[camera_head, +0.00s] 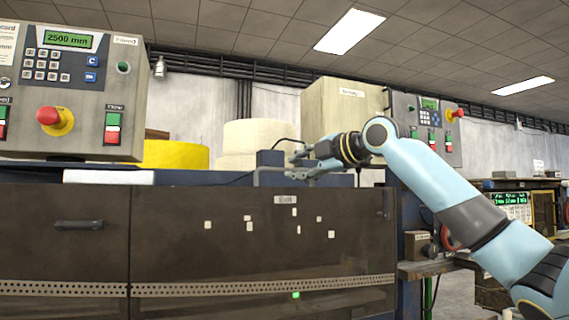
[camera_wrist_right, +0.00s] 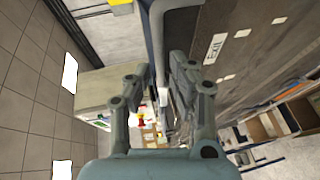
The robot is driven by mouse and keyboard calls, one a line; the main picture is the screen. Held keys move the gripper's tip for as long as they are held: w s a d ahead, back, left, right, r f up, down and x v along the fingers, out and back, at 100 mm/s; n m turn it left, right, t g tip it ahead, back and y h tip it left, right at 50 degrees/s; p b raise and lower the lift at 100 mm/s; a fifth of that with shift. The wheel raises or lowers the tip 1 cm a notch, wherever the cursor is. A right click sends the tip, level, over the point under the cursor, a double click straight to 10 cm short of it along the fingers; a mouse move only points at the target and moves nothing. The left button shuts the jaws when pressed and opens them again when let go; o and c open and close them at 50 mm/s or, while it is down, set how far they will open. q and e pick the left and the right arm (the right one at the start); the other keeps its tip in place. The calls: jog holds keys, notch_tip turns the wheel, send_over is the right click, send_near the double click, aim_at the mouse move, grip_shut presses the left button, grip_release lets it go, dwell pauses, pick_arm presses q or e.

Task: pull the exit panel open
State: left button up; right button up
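The exit panel (camera_head: 265,240) is a wide dark brown panel on the front of the machine, with an EXIT label near its top edge. It also shows in the right wrist view (camera_wrist_right: 240,75). It looks closed in the head view. A grey bent handle bar (camera_head: 262,174) stands at its top edge. My right gripper (camera_head: 300,167) is at this bar. In the right wrist view my right gripper (camera_wrist_right: 160,80) has its fingers apart, with the grey bar (camera_wrist_right: 157,40) running between them. Contact with the bar cannot be told. My left gripper is not in view.
A second dark panel with a black handle (camera_head: 79,225) is at the left. A control box (camera_head: 70,80) with a red button stands above it. Yellow (camera_head: 178,155) and cream (camera_head: 258,134) rolls sit behind the machine. A side bench (camera_head: 425,268) is at the right.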

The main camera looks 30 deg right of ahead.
aim_at(285, 170)
jog(key=p+x, duration=0.1)
jog(key=x, duration=0.3)
jog(key=shift+w, duration=0.35)
jog(key=shift+c, duration=0.3)
grip_shut()
